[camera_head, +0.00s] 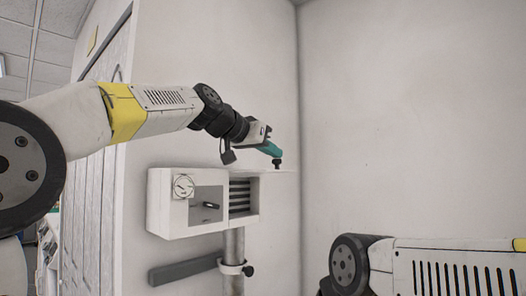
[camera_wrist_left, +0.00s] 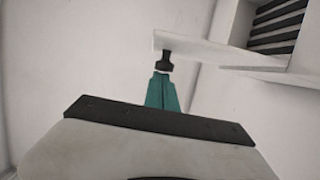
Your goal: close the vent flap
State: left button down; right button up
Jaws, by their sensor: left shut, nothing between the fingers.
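The vent box (camera_head: 172,211) is a white housing on the wall, with dark louvres (camera_head: 239,196) at its right side. Its white flap (camera_head: 287,171) stands open, sticking out to the right, seen nearly edge-on. In the left wrist view the flap (camera_wrist_left: 205,48) reaches left from the box, with dark louvres (camera_wrist_left: 277,24) behind. A small black knob (camera_wrist_left: 165,61) is at the flap's free end. My left gripper (camera_head: 277,154) has teal fingers, shut and empty. In the left wrist view its fingertips (camera_wrist_left: 162,76) are right by the knob; contact is unclear. My right gripper is out of view.
The box carries a round gauge (camera_head: 183,186) and a recessed panel with a small dark handle (camera_head: 210,205). A grey pipe (camera_head: 234,263) with a clamp runs below, beside a dark bar (camera_head: 184,271). Bare walls meet in a corner at the right.

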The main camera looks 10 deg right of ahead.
pick_arm(q)
jog(key=shift+s+d+f+m, duration=0.2)
jog(key=shift+f+m, duration=0.1)
jog(key=shift+f, duration=0.1)
jog(key=w+a+f+m+t, duration=0.2)
jog(key=w+f+m+t, duration=0.1)
jog(key=f+m, duration=0.4)
jog(key=w+a+f+m+t+y, duration=0.1)
jog(key=w+a+f+m+t, duration=0.1)
jog(key=f+m, duration=0.5)
jog(key=shift+w+a+f+t, duration=0.3)
jog(key=shift+w+f+t, duration=0.15)
jog(key=shift+f, duration=1.2)
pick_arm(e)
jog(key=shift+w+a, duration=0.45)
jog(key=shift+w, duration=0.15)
